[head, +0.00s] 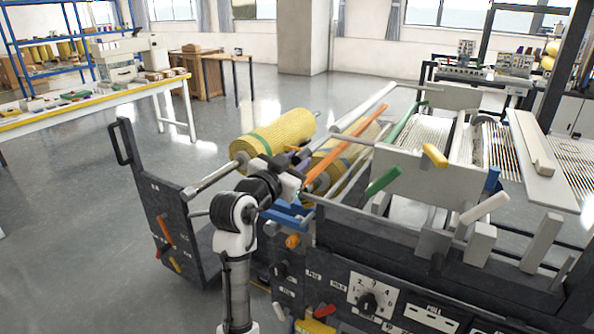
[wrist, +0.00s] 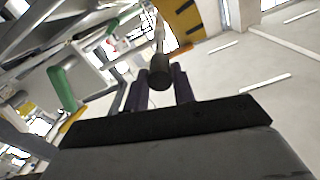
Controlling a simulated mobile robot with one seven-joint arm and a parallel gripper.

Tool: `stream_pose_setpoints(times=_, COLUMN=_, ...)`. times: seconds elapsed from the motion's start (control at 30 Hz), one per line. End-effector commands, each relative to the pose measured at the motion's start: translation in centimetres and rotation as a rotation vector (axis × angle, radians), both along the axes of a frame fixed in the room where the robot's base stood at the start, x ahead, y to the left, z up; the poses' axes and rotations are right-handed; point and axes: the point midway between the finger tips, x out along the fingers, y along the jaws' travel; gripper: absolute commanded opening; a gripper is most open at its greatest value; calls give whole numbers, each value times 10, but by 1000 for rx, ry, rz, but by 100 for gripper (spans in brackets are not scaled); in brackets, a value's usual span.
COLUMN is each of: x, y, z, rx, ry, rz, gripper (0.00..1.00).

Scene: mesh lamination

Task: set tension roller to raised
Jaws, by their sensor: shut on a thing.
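My gripper (head: 300,156) is at the left end of the laminating machine, beside the yellow mesh rolls. In the wrist view, its two dark purple fingers (wrist: 159,88) are shut on a dark round knob (wrist: 158,71). A pale rod runs away behind the knob. In the head view my arm and gripper hide the knob. A long orange bar (head: 345,146) slants up and back just right of my gripper. A green bar (head: 402,116) lies further right. I cannot tell for certain which bar is the tension roller or whether it sits raised.
Yellow mesh rolls (head: 278,134) lie behind my gripper. A dark side panel (head: 160,205) with a handle stands to the left. Green (head: 383,181) and yellow (head: 435,155) levers stick out of the machine on the right. The floor at left is clear.

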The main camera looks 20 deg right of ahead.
Motion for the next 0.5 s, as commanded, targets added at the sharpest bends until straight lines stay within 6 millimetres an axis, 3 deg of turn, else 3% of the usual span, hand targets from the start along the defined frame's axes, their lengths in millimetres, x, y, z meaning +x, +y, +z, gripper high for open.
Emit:
stream_pose_setpoints(times=0.13, x=0, y=2, z=2, rx=-7, ry=-3, rz=4, gripper=0)
stream_pose_setpoints(times=0.17, x=0, y=2, z=2, rx=-7, ry=-3, rz=4, gripper=29)
stream_pose_setpoints(times=0.3, x=0, y=1, z=1, rx=-5, ry=0, rz=2, gripper=47)
stream_pose_setpoints(times=0.5, x=0, y=1, z=-1, rx=-3, ry=3, rz=1, gripper=47)
